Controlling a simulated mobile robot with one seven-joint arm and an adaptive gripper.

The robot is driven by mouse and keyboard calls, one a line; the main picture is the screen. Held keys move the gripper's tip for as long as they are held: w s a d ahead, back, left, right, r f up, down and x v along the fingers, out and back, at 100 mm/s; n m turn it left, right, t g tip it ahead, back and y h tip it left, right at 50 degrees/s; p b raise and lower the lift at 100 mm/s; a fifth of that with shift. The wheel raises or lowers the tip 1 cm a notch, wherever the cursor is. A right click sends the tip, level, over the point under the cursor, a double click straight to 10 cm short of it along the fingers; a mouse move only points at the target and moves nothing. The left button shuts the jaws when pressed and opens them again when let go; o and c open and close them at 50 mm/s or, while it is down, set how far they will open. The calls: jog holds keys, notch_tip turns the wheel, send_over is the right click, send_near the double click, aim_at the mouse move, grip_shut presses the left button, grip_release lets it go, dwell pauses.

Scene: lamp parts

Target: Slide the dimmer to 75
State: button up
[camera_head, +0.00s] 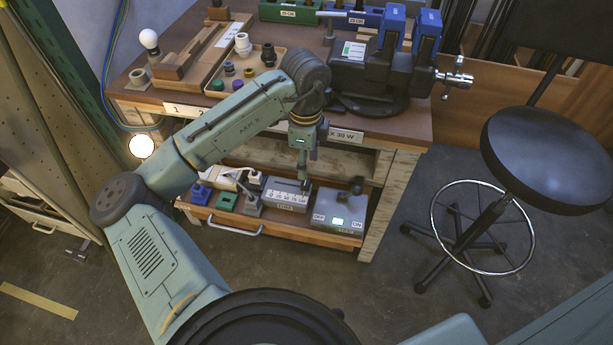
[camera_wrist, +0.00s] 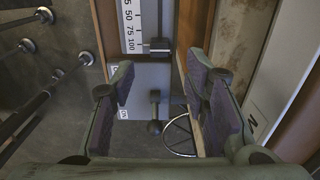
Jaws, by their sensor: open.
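The dimmer (camera_head: 283,194) is a grey box with a numbered scale in the open drawer below the bench. In the wrist view its white scale (camera_wrist: 131,18) shows 50, 75 and 100. The dark slider knob (camera_wrist: 156,46) stands close to the 100 mark, at that end of the slot. My gripper (camera_head: 304,186) hangs over the dimmer's right end. In the wrist view my gripper (camera_wrist: 158,78) is open, with one finger on either side of the knob's line and nothing between them. I cannot tell whether a finger touches the knob.
A grey switch box (camera_head: 340,211) marked OFF and ON, with a green light, sits right of the dimmer. Its lever (camera_wrist: 155,112) shows between my fingers. Blue, green and white parts lie left. A stool (camera_head: 545,150) stands right.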

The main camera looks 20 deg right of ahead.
aim_at(306, 181)
notch_tip(306, 181, down, 8)
jog(key=shift+r+p, duration=0.25)
jog(key=shift+p, duration=0.3)
jog(key=shift+c, duration=0.2)
grip_shut()
dwell(0.4)
